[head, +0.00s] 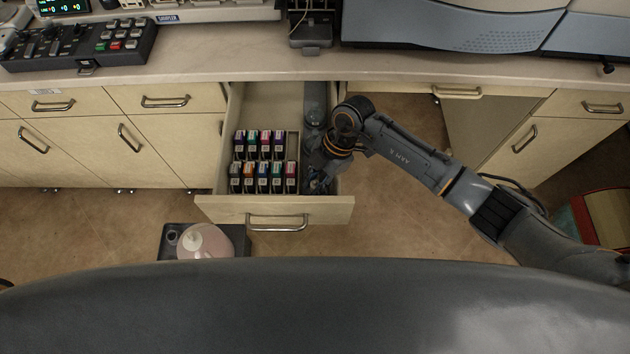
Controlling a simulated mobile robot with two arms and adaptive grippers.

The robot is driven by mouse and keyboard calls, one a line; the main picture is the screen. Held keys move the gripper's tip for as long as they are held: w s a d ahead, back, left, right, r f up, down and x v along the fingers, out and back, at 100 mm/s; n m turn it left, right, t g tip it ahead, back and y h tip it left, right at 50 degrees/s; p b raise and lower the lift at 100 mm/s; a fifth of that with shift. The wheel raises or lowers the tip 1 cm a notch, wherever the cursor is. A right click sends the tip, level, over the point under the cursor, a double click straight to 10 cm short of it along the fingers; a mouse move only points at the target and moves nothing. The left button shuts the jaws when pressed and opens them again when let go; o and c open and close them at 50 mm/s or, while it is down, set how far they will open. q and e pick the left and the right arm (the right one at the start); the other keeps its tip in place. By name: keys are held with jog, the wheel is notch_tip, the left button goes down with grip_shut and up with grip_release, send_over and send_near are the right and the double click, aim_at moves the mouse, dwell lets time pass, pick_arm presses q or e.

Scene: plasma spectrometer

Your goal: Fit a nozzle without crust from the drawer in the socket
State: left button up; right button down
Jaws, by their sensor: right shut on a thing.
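The drawer (222,204) is pulled out below the counter. It holds two rows of small boxes with coloured ends on the left and a narrow compartment on the right. My right gripper (319,184) points down into the front of that right compartment. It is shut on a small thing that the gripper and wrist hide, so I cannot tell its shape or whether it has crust. No separate nozzle can be made out. I cannot pick out the socket for certain. My left gripper is not in view.
The counter (215,66) runs across above the drawer. On it are a button panel (80,45), a small dark stand (311,35) and a large grey instrument (470,35). A dark tray with a pinkish jug (206,243) is below the drawer, at its left.

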jog(key=shift+f+b, duration=0.6)
jog(key=shift+f, duration=0.6)
jog(key=c, duration=1.1)
grip_release()
notch_tip(320, 180, up, 10)
jog(key=shift+r, duration=0.1)
